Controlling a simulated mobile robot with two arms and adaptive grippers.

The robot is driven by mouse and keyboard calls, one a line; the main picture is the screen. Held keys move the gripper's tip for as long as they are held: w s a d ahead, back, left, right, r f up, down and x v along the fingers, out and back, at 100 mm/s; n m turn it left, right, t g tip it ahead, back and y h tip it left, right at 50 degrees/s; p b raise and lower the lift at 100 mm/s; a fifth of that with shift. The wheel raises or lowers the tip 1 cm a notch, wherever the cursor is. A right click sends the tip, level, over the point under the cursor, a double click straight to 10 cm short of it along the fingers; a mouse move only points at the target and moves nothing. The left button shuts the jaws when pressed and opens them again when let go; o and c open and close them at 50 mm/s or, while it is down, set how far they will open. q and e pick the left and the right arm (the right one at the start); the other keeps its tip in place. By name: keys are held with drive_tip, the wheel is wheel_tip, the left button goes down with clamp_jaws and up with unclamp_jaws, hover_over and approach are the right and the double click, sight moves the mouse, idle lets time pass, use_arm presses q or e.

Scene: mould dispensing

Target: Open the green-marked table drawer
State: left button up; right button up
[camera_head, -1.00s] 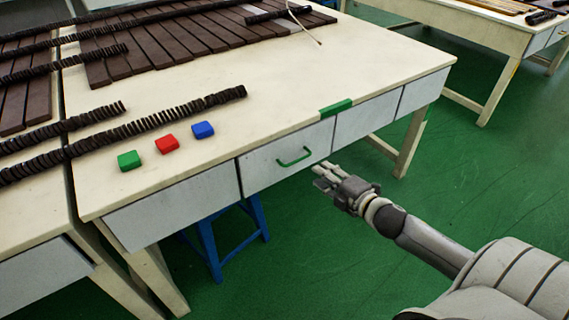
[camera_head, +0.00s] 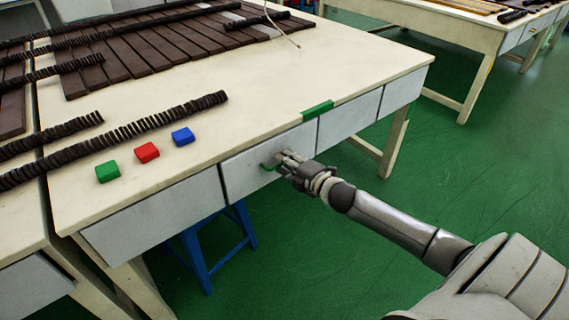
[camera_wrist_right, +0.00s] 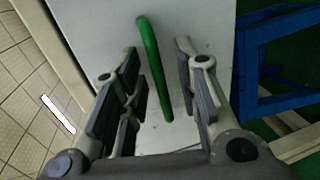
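The drawer (camera_head: 240,178) with the green handle is a white front under the table's front edge; a green mark (camera_head: 318,109) sits on the edge above its right end. The drawer looks closed. My right gripper (camera_head: 284,163) is at the drawer front and hides much of the handle (camera_head: 266,166). In the right wrist view the green handle (camera_wrist_right: 154,68) stands between the two spread fingers of the right gripper (camera_wrist_right: 158,85), with gaps on both sides. My left gripper is not in view.
Green, red and blue blocks (camera_head: 148,152) lie on the tabletop (camera_head: 250,100) beside dark ribbed strips (camera_head: 130,128). A blue stool (camera_head: 205,250) stands below the table, left of my gripper. Green floor (camera_head: 440,190) is open to the right.

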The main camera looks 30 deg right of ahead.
drive_tip(key=shift+w+f, duration=0.1)
drive_tip(key=shift+w, duration=0.3)
clamp_jaws()
